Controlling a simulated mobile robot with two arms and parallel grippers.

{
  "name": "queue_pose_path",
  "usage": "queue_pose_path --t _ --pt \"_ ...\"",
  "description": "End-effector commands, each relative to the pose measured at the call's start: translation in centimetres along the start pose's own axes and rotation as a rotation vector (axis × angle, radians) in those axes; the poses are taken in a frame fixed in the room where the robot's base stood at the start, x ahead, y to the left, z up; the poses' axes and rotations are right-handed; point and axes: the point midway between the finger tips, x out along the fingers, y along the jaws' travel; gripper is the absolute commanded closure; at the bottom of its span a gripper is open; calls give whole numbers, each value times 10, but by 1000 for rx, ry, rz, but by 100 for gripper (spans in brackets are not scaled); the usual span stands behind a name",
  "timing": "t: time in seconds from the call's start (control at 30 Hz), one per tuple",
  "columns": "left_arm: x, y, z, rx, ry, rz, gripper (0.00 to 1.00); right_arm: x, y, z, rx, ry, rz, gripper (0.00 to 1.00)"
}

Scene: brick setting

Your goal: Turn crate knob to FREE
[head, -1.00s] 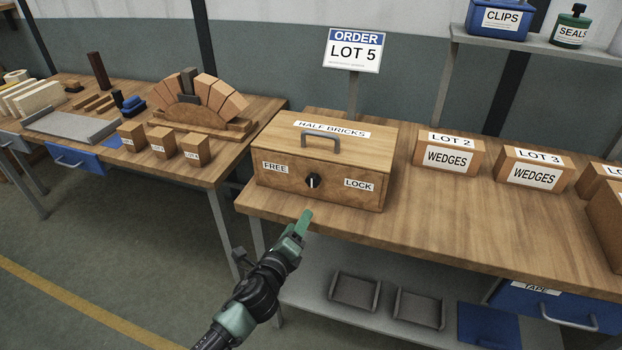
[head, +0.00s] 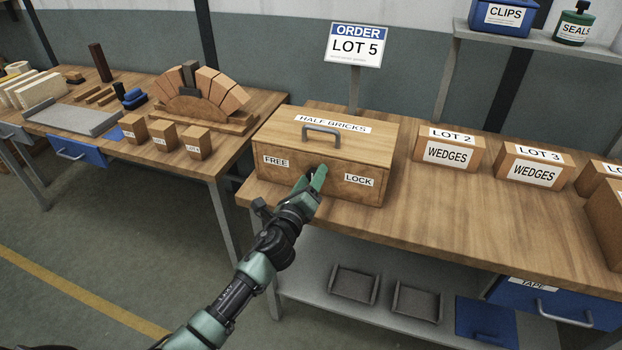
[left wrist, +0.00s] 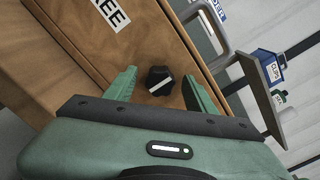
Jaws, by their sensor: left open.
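The wooden HALF BRICKS crate (head: 290,145) stands on the workbench. Its front has a FREE label (head: 276,162) at left and a LOCK label (head: 358,180) at right. The black knob (left wrist: 160,81) with a white pointer line sits on the crate front between them. In the head view my left gripper hides most of the knob. My left gripper (head: 316,178) is at the crate front. In the left wrist view its green fingers (left wrist: 160,88) are open, one on each side of the knob, with gaps to it. My right gripper is not in view.
A grey handle (head: 321,133) is on the crate lid. LOT 2 (head: 447,150) and LOT 3 (head: 533,168) boxes stand to the right on the bench. Three small wooden blocks (head: 163,134) and a brick arch (head: 200,95) are on the left table. Bench space between crate and LOT 2 is clear.

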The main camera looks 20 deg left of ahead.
Motion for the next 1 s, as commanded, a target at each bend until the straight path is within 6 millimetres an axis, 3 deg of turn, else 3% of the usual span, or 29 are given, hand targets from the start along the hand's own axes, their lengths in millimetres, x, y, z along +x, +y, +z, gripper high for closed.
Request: queue_pose_path --t 0.1,0.3,0.67,1.0 --pt "0 0 0 0 0 0 48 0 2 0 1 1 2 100" --pt "0 0 0 -1 0 0 100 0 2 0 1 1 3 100" --pt "0 0 0 -52 0 1 100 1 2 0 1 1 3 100" --pt "0 1 0 -292 -1 1 100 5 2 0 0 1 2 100"
